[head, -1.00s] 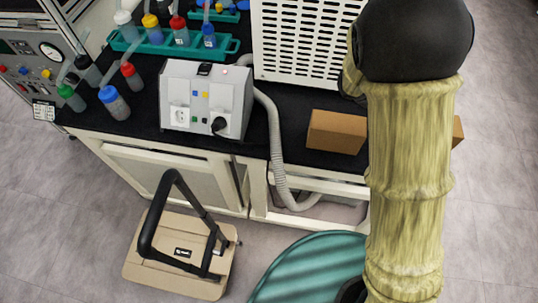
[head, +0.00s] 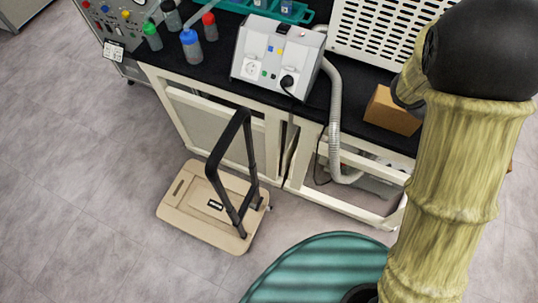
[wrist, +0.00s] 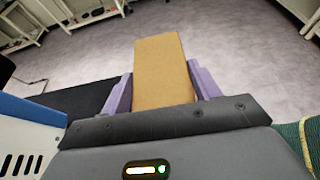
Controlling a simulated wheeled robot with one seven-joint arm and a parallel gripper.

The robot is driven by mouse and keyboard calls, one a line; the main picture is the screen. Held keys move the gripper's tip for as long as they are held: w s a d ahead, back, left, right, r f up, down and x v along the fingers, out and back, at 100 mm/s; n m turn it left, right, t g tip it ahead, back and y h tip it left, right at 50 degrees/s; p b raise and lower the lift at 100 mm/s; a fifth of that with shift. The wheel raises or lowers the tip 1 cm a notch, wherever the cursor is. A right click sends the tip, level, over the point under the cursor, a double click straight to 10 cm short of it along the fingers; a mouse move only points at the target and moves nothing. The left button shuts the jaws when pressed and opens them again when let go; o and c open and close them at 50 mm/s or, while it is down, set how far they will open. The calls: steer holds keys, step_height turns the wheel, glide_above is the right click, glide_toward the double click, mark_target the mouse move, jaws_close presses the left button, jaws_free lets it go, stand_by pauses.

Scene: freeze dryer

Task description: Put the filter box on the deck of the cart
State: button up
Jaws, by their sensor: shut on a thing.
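The filter box is a plain brown carton (head: 392,112). In the head view it shows left of my arm, over the black bench top near its front edge; my arm hides part of it. In the wrist view the box (wrist: 162,72) sits between the purple fingers of my gripper (wrist: 160,88), which is shut on it. Whether the box touches the bench is unclear. The cart (head: 190,217) stands on the floor in front of the bench, left of my gripper. Its beige deck is empty, and its black handle stands up at the right side.
The bench carries a grey-white socket box (head: 265,65), a white perforated housing (head: 385,30) and several bottles. A grey hose (head: 335,110) hangs down the bench front. Floor left of the cart is clear.

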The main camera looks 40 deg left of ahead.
steer(key=d+f+n+t+y, duration=0.1)
steer(key=d+f+n+t, duration=0.1)
steer(key=d+f, duration=0.3)
steer(key=d+f+n+t+y, duration=0.1)
steer(key=d+f, duration=0.4)
steer(key=f, duration=0.8)
steer(key=shift+s+n+t, duration=0.35)
steer(key=shift+n+t, duration=0.15)
steer(key=shift+t, duration=0.2)
